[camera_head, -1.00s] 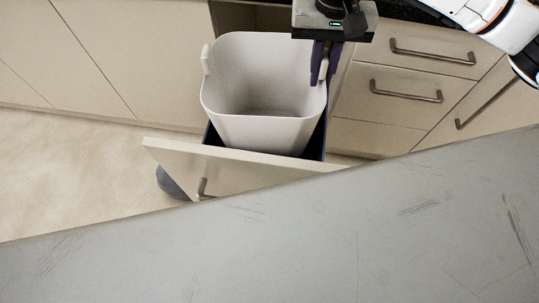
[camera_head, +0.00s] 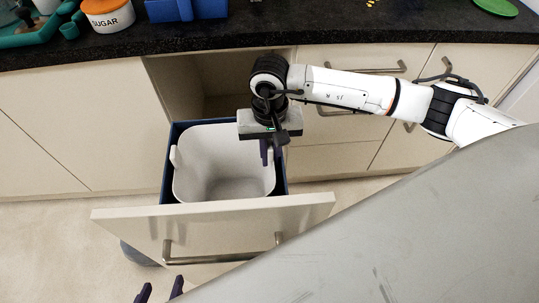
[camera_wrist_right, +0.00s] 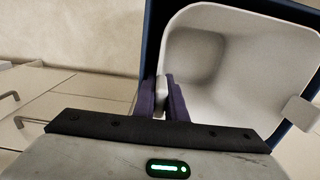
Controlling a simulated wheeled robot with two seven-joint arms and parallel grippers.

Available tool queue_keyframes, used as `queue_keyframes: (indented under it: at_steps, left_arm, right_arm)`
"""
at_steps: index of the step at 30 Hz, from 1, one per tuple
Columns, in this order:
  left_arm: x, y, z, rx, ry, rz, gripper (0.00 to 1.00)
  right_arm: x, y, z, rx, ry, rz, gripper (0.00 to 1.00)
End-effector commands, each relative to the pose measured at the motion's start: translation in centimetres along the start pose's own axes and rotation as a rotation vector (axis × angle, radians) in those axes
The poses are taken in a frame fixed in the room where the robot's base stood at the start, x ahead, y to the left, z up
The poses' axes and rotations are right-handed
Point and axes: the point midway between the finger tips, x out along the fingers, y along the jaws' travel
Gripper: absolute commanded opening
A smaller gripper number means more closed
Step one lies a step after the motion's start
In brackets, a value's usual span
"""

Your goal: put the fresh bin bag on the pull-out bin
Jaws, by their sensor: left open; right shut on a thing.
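The pull-out bin is a light grey bin (camera_head: 222,137) sitting down inside the dark blue frame (camera_head: 167,190) of an open drawer. It looks empty inside. My right gripper (camera_head: 267,152) is at the bin's right rim, pointing down. In the right wrist view, its purple fingers (camera_wrist_right: 162,95) are shut on a pale tab of the bin, part of which they hide. The opposite tab (camera_wrist_right: 299,112) is free. My left gripper (camera_head: 160,289) shows only its open fingertips at the bottom edge, in front of the drawer. I cannot make out a bin bag.
The drawer front (camera_head: 215,222) sticks out with a long handle. A dark worktop (camera_head: 215,38) behind holds a sugar jar (camera_head: 108,14), a blue object (camera_head: 186,8) and a green item (camera_head: 495,7). A grey surface (camera_head: 420,230) fills the lower right.

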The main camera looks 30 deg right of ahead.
Motion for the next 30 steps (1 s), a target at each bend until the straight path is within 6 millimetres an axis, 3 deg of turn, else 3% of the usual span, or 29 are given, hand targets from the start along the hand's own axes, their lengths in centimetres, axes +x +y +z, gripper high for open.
queue_keyframes:
  at_steps: [11,12,13,21,26,30]
  left_arm:
    - [0.4,0.0,0.9,-0.001,-0.009,0.0,0.53]
    - [0.3,0.0,0.9,-0.002,-0.01,0.0,0.53]
    - [0.2,0.0,0.8,-0.002,-0.011,0.001,0.53]
    - [0.0,0.1,0.3,-0.002,-0.003,0.001,0.53]
    - [-0.2,0.1,0.1,-0.002,-0.001,0.001,0.53]
    - [-0.2,0.1,0.2,-0.002,-0.003,0.0,0.53]
  right_arm:
    - [0.8,-0.1,-0.1,-0.001,0.002,-0.002,0.0]
    - [0.8,0.0,-0.1,-0.001,0.002,-0.001,0.13]
    - [0.7,0.0,0.0,-0.001,0.002,-0.001,0.18]
    - [0.6,0.1,0.0,0.0,0.001,0.002,0.19]
    - [-0.7,0.0,-0.1,0.0,0.003,0.0,0.19]
    - [-3.6,-0.1,-0.2,-0.001,0.007,-0.003,0.19]
